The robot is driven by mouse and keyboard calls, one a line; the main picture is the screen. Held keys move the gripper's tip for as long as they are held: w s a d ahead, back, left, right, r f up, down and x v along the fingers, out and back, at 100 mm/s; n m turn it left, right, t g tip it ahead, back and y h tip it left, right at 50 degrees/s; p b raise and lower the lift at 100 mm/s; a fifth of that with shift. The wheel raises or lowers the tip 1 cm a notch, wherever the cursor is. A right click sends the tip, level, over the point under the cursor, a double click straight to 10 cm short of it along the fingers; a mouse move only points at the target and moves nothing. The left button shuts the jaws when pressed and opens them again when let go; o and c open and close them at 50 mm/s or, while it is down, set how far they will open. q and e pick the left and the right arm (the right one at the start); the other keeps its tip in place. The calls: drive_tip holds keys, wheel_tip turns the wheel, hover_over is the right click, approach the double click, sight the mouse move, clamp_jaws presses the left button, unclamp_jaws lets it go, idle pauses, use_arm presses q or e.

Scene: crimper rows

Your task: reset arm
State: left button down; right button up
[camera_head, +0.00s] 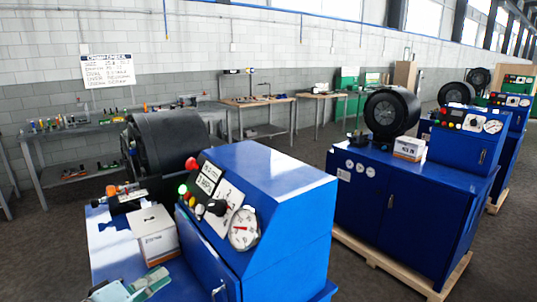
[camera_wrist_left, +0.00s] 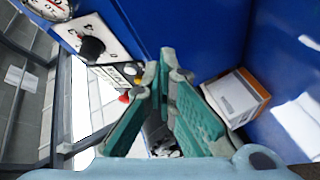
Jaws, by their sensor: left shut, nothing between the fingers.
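My left gripper (camera_head: 148,281) shows at the bottom left of the head view, low over the front of the nearest blue crimper machine (camera_head: 285,195). In the left wrist view its green finger pads (camera_wrist_left: 162,75) meet near their tips, with nothing between them. A white and orange box (camera_head: 153,236) stands on the machine's blue top, just beyond the gripper and apart from it. The box also shows right of the fingers in the left wrist view (camera_wrist_left: 238,97). My right gripper is not in view.
The machine's slanted panel has coloured buttons, a knob and a round gauge (camera_head: 244,229). A black crimper head (camera_head: 165,140) stands behind the box. A second blue machine (camera_head: 375,190) stands to the right on a pallet. Workbenches line the grey wall. Open floor lies between the machines.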

use_arm(q)
drive_tip(key=s+d+f+m+g+y, duration=0.1)
drive_tip(key=s+f+m+g, duration=0.1)
drive_tip(key=s+f, duration=0.2)
drive_tip(key=s+d+f+m+g+y, duration=0.1)
drive_tip(key=s+f, duration=0.4)
drive_tip(key=f, duration=0.2)
drive_tip(key=s+d+f+m+g+y, duration=0.1)
drive_tip(key=s+f+m+g, duration=0.1)
drive_tip(key=s+f, duration=0.3)
drive_tip(key=shift+s+d+f+m+g+y, duration=0.15)
drive_tip(key=shift+d+f+m+g+y, duration=0.15)
drive_tip(key=shift+f, duration=0.25)
drive_tip(key=s+a+f+m+g+y, duration=0.1)
drive_tip(key=s+a+f+g+y, duration=0.2)
drive_tip(key=s, duration=0.6)
drive_tip(key=s+a+f+m+g+y, duration=0.15)
drive_tip(key=s+f, duration=0.25)
drive_tip(key=s, duration=0.4)
wheel_tip(320, 180, down, 20)
drive_tip(key=s+a+g, duration=0.1)
drive_tip(key=s+g, duration=0.1)
drive_tip(key=s+f, duration=1.1)
drive_tip(key=s, duration=0.2)
drive_tip(key=shift+s+a+g, duration=0.15)
drive_tip(key=shift+a+g, duration=0.1)
drive_tip(key=shift+g, duration=0.1)
